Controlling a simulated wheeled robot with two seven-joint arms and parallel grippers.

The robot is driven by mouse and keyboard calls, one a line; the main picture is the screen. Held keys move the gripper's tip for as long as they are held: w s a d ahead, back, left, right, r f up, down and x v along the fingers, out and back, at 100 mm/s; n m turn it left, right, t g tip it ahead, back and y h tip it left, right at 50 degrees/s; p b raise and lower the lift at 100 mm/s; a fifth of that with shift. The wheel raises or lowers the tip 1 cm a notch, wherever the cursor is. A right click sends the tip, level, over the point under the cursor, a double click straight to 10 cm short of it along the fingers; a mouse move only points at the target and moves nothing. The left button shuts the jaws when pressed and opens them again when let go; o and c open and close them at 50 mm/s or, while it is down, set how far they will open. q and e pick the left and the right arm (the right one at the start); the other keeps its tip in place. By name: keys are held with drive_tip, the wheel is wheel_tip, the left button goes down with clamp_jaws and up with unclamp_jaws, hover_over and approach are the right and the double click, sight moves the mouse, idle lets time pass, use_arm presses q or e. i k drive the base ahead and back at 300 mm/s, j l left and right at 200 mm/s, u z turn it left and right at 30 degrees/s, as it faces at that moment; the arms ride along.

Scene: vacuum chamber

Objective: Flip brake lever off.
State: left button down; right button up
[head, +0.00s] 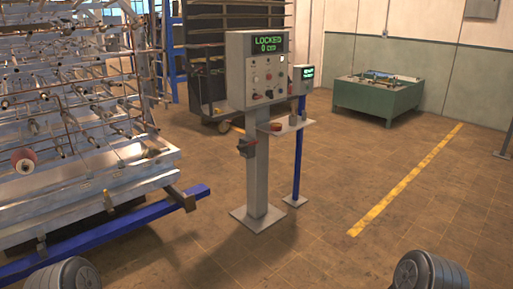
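A grey control pedestal (257,170) stands in the middle of the head view. Its panel has a green display (269,44) reading "LOCKED" and 0. A small dark bracket with a red-tipped handle (246,144) sticks out from the left side of the post, below the panel; it looks like the brake lever. It is too small to tell its exact setting. Only rounded dark parts of my arms show at the bottom left and bottom right corners. Neither gripper is in view, and nothing of mine touches the pedestal.
A large metal rack with rods (80,130) on a blue beam (115,232) fills the left. A thin blue post (299,155) with a small display box (303,79) stands right of the pedestal. A green bench (378,98) is at the back. The floor in front and right is clear.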

sight(249, 144)
drive_tip(key=i+l+z, duration=0.15)
drive_tip(key=i, duration=1.8)
drive_tip(key=i+j+z, duration=0.15)
drive_tip(key=i, duration=1.75)
